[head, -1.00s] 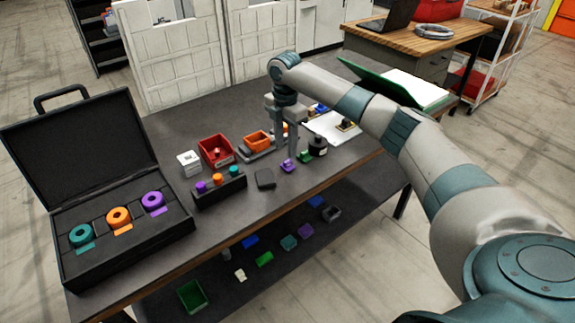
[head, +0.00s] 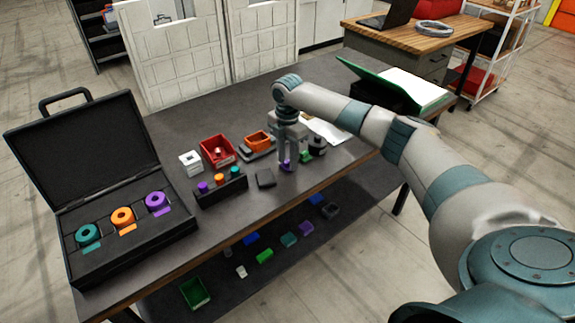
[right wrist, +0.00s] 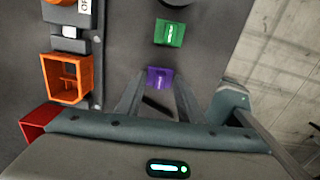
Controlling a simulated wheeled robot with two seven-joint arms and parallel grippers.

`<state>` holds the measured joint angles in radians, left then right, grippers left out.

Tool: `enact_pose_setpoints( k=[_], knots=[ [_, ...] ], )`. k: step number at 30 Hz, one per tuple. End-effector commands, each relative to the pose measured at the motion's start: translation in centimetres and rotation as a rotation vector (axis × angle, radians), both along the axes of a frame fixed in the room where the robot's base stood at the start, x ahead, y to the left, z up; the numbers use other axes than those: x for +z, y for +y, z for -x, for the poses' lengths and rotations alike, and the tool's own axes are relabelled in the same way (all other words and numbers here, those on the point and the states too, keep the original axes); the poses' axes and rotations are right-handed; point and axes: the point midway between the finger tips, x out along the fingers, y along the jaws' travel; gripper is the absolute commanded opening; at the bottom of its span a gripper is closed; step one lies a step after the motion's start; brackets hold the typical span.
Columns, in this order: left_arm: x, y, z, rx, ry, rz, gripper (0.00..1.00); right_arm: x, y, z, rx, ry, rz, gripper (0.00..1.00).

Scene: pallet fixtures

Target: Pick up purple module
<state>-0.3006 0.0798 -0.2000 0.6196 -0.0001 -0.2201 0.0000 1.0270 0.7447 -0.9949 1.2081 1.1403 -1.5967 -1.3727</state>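The purple module (head: 287,166) is a small block standing on the dark tabletop near its front edge. It also shows in the right wrist view (right wrist: 159,78), just past the fingertips and in line with the gap between them. My right gripper (head: 290,160) points down at the module, with its fingers partly covering it in the head view. In the right wrist view my right gripper (right wrist: 161,84) has its fingers apart with nothing clearly held. Whether the fingers touch the module cannot be told. My left gripper is not in view.
A green module (right wrist: 169,33) stands close by the purple one. A black bottle (head: 317,146) is just behind right. A dark flat block (head: 265,179), a peg holder (head: 220,191), a red bin (head: 217,152) and an orange bin (head: 258,141) lie left. An open case (head: 75,258) stands far left.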

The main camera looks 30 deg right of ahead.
Motion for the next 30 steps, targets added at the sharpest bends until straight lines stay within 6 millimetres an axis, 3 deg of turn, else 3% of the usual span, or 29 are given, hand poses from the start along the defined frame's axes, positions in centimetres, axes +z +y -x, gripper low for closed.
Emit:
enact_pose_setpoints(
  k=[5,9,23,30],
  knots=[
    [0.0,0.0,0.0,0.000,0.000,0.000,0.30,0.1,0.0,0.0,0.000,0.000,0.000,0.32],
    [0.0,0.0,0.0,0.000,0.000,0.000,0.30,0.1,0.0,0.0,0.000,0.000,0.000,0.00],
    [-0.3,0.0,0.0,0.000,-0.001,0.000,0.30,0.5,0.0,-0.1,0.000,-0.001,0.000,0.00],
    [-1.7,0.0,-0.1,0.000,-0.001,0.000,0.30,2.8,0.0,-0.1,0.001,-0.004,-0.001,0.00]
  ],
)
